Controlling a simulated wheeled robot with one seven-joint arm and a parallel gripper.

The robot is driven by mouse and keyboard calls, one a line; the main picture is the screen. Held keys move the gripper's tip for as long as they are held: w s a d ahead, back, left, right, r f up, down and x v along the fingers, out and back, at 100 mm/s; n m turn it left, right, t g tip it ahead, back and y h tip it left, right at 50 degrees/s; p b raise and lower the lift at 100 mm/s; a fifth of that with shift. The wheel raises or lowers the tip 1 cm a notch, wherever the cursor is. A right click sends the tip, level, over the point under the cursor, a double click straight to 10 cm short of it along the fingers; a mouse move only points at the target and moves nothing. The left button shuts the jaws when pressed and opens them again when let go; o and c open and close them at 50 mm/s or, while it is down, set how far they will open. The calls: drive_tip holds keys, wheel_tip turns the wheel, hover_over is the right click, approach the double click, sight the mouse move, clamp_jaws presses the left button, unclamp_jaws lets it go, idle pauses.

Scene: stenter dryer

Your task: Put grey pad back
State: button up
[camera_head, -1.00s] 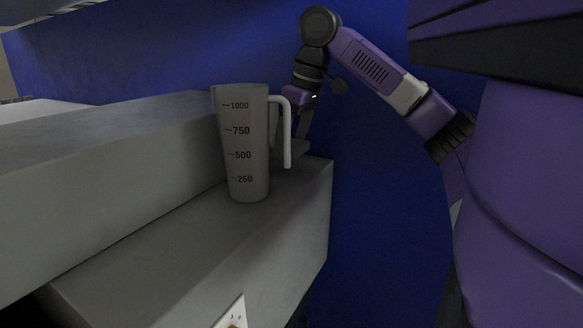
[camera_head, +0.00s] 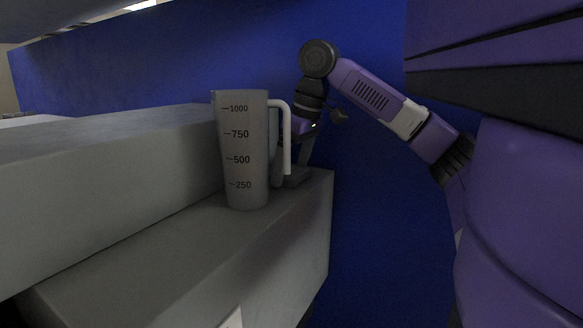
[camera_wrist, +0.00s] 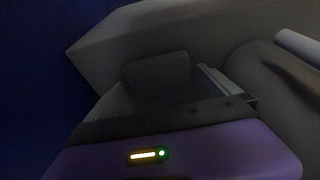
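The grey pad (camera_head: 296,178) is a small dark grey block with rounded corners. In the head view it is low over the end of the grey ledge, just right of the jug and partly hidden by its handle. I cannot tell whether it touches the ledge. In the wrist view the pad (camera_wrist: 157,76) is at the fingertips, against the ledge's grey face. My gripper (camera_head: 303,166) points down behind the jug's handle and is shut on the pad. It also shows in the dark wrist view (camera_wrist: 160,92).
A measuring jug (camera_head: 243,150) stands upright on the grey ledge (camera_head: 170,255), close beside the pad and gripper. A higher grey step (camera_head: 100,175) rises to the left. A blue wall (camera_head: 370,220) is behind, with open space right of the ledge.

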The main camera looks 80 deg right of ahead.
drive_tip(key=shift+r, duration=0.1)
drive_tip(key=d+v, duration=0.1)
drive_tip(key=v, duration=1.1)
drive_tip(key=shift+a, duration=0.45)
drive_tip(key=shift+s, duration=0.1)
